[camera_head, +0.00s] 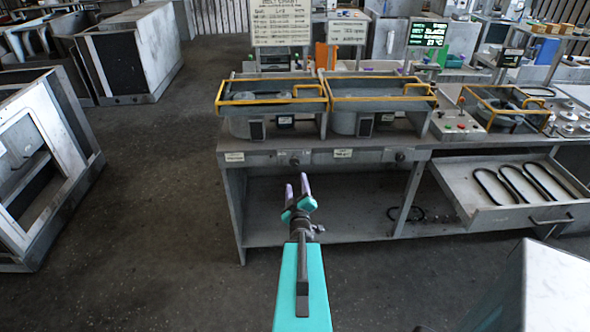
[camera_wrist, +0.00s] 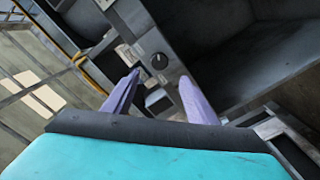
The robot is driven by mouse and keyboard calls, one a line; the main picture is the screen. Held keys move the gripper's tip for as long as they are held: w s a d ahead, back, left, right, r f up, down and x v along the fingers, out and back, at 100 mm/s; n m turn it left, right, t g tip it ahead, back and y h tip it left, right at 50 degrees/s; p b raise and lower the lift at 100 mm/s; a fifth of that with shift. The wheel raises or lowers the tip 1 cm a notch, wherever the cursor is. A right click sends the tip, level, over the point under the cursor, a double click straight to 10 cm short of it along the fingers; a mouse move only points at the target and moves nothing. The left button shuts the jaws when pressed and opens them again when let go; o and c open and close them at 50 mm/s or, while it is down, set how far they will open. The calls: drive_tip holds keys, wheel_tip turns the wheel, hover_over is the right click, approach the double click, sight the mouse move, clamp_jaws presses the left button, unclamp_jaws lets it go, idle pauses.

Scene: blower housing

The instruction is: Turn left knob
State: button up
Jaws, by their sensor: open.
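The left knob (camera_head: 294,162) is a small dark round knob on the grey front panel of the workbench, below the left yellow-railed unit. A second knob (camera_head: 399,157) is further right on the same panel. My gripper (camera_head: 297,180) is open and empty, in front of the bench and just below the left knob in the head view. In the wrist view, a dark knob (camera_wrist: 160,61) shows with a pale pointer mark. It appears between and beyond the two purple fingertips of my gripper (camera_wrist: 159,76), with neither finger seen touching it.
Two yellow-railed units (camera_head: 270,92) stand on the bench (camera_head: 270,158), with an open lower shelf (camera_head: 330,210) beneath. An open drawer (camera_head: 480,210) with black hoses juts out at right. A frame cabinet (camera_head: 85,140) stands left. The floor (camera_head: 170,220) between is clear.

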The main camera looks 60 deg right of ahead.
sight(294, 163)
drive_tip(key=b+x, duration=0.4)
drive_tip(key=b, duration=0.2)
idle(0.3)
drive_tip(key=b, duration=0.3)
drive_tip(key=shift+w+d+f+b, duration=0.1)
drive_tip(key=shift+w+d+b, duration=0.2)
drive_tip(key=shift+d+b, duration=0.1)
drive_tip(key=d+b, duration=0.1)
drive_tip(key=b, duration=0.4)
drive_tip(key=shift+w+d+b, duration=0.1)
drive_tip(key=shift+w+b, duration=0.25)
drive_tip(key=shift+b, duration=0.05)
drive_tip(key=b+x, duration=0.2)
drive_tip(key=b, duration=0.2)
drive_tip(key=shift+w+d, duration=0.25)
drive_tip(key=shift+d, duration=0.05)
drive_tip(key=shift+w+d+r, duration=0.25)
drive_tip(key=shift+d, duration=0.1)
drive_tip(key=shift+x, duration=0.85)
